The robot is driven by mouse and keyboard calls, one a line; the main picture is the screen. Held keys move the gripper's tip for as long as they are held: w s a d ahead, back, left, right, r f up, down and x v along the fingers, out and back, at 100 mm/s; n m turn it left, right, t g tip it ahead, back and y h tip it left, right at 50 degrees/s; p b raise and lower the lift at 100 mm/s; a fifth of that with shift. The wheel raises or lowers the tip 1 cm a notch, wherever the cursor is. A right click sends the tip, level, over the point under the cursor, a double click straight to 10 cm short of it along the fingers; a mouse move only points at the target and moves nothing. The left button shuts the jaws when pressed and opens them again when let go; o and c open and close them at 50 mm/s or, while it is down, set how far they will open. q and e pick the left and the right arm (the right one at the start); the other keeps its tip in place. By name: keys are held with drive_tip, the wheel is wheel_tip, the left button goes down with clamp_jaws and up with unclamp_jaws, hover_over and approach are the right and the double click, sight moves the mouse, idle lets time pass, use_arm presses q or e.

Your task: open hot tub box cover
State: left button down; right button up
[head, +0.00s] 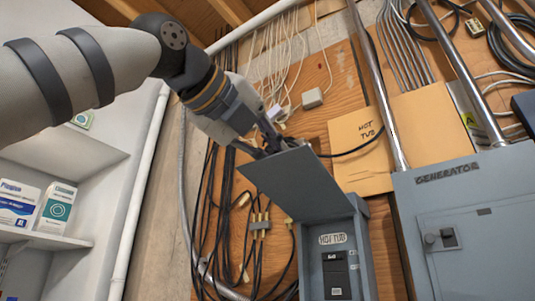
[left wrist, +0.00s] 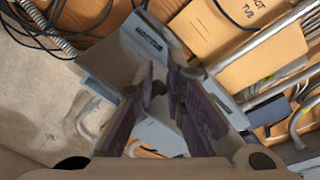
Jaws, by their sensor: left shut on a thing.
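The hot tub box (head: 340,238) is a grey metal box on the plywood wall, with a "HOT TUB" label and a black breaker inside. Its grey cover (head: 300,185) is swung up and stands out from the top of the box, so the inside shows. My left gripper (head: 268,150) is at the cover's upper edge, shut on it. In the left wrist view the gripper fingers (left wrist: 165,95) are close together, with the grey cover (left wrist: 110,60) beside and behind them. The exact contact is partly hidden by the fingers. My right gripper is not in view.
A grey generator panel (head: 470,215) stands right of the box. Metal conduits (head: 375,80) run down the wall, and black cables (head: 235,225) hang to the left. A cardboard sheet marked "HOT TUB" (head: 358,155) is behind the cover. White shelves (head: 45,240) with small boxes are at far left.

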use_arm(q)
drive_tip(key=shift+d+f, duration=0.25)
drive_tip(key=shift+d, duration=0.1)
drive_tip(key=c, duration=1.6)
unclamp_jaws()
drive_tip(key=shift+s, duration=0.15)
drive_tip(key=shift+d, duration=0.25)
drive_tip(key=shift+w, duration=0.2)
drive_tip(key=shift+a, duration=0.1)
drive_tip(key=shift+a+r, duration=0.1)
drive_tip(key=shift+s+a, duration=0.2)
drive_tip(key=shift+s, duration=0.1)
drive_tip(key=v, duration=1.1)
